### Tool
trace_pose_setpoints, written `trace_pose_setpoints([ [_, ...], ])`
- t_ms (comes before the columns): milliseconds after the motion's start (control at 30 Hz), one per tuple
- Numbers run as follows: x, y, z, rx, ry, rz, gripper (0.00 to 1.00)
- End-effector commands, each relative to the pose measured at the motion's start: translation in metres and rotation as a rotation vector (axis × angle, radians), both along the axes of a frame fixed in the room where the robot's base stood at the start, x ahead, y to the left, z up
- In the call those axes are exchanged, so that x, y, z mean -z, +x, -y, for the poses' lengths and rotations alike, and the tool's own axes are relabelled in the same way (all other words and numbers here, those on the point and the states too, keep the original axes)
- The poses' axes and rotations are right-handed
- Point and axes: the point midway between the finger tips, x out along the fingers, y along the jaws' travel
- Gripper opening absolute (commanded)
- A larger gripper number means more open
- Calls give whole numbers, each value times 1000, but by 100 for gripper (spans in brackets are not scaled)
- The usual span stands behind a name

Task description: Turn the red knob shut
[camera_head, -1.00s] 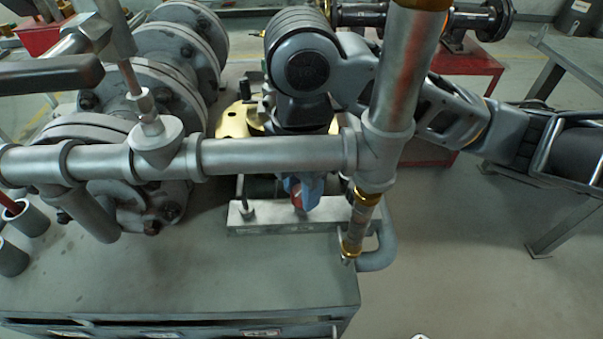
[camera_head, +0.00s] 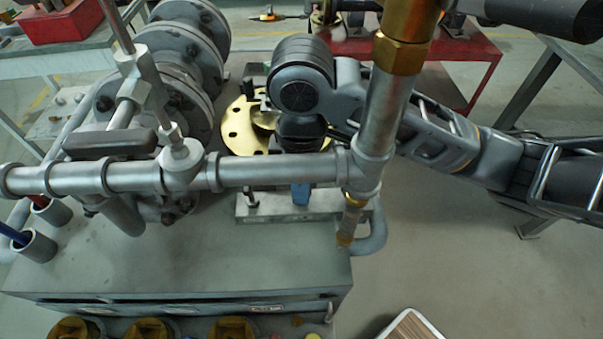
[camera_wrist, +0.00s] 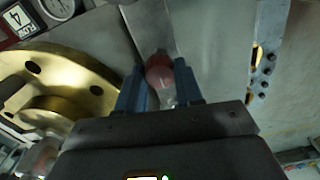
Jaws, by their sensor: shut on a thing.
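The red knob (camera_wrist: 159,72) shows in the wrist view as a small rounded red piece between the two blue fingers, with a pale clear-looking part below it. My gripper (camera_wrist: 160,86) is shut on it, one finger on each side. In the head view one blue fingertip of my gripper (camera_head: 301,193) shows just below the horizontal grey pipe, above a metal bar. The knob is hidden there by the pipe and my gripper. How far the knob is turned cannot be told.
A horizontal grey pipe (camera_head: 265,171) crosses in front of my wrist and meets an upright pipe (camera_head: 385,115) close beside my arm. A brass flange (camera_head: 237,128) lies left of my gripper. A grey bench (camera_head: 180,262) stands below. Floor at the right is open.

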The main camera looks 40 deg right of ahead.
Motion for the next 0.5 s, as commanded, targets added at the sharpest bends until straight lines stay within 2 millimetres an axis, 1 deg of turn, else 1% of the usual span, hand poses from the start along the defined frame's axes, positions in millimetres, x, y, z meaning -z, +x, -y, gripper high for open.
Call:
trace_pose_setpoints([
  [200, -1, 0, 1, 46, -1, 1, 5],
  [500, 0, 0, 1, 55, -1, 1, 5],
])
